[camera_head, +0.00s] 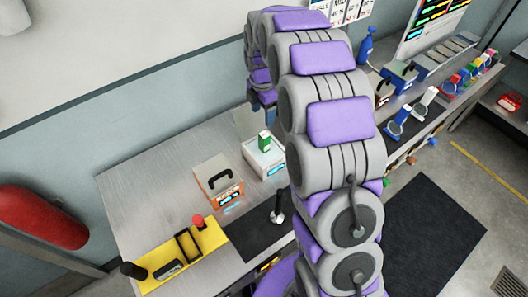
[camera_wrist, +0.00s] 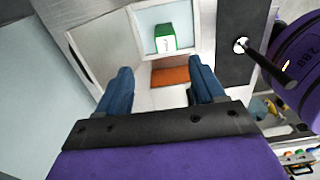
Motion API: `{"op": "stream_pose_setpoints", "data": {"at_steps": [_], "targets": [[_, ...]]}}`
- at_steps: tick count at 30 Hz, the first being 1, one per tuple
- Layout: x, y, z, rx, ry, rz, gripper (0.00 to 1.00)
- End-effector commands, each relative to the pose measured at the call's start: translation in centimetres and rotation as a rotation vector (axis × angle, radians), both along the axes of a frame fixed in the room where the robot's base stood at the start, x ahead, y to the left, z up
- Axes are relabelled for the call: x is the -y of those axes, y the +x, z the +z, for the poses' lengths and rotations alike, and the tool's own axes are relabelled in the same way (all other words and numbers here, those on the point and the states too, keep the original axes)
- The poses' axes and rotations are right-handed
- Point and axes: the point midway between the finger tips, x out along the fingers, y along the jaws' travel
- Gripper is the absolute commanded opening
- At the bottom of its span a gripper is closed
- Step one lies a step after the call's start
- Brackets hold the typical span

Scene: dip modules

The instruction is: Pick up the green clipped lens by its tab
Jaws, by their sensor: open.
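A green block-like piece (camera_head: 264,140) with a pale mark stands on a white box. It also shows in the wrist view (camera_wrist: 166,39), inside a white square frame. I cannot tell whether it is the green clipped lens; no lens or tab is clear on it. Small coloured pieces with round parts (camera_head: 468,76) stand at the far right, too small to tell apart. My gripper (camera_wrist: 160,72) is open and empty, its two blue fingers apart. In the wrist view the green piece lies beyond the gap between the fingertips. In the head view my arm partly hides the gripper.
The white box (camera_head: 268,164) stands beside an orange-fronted box with a black handle (camera_head: 216,182). A yellow panel (camera_head: 182,254) lies at the table's near left. A dark mat with an upright lever (camera_head: 278,208) is near the front. Bare grey tabletop (camera_head: 150,182) lies left.

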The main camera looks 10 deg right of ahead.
Motion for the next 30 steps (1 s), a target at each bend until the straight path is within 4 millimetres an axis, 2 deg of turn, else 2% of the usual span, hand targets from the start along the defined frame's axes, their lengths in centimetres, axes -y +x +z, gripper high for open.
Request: {"op": "stream_pose_setpoints", "data": {"at_steps": [1,3,9,20,30], "targets": [[0.1,-0.2,-1.3,-0.008,-0.001,-0.001,0.68],[0.0,-0.3,-2.8,-0.009,0.0,-0.001,0.68],[0.0,-0.2,-6.0,-0.003,0.0,-0.002,0.68],[0.1,-0.4,-8.3,-0.004,0.001,-0.002,0.68],[0.3,-0.9,-12.6,-0.005,0.0,-0.002,0.68]]}}
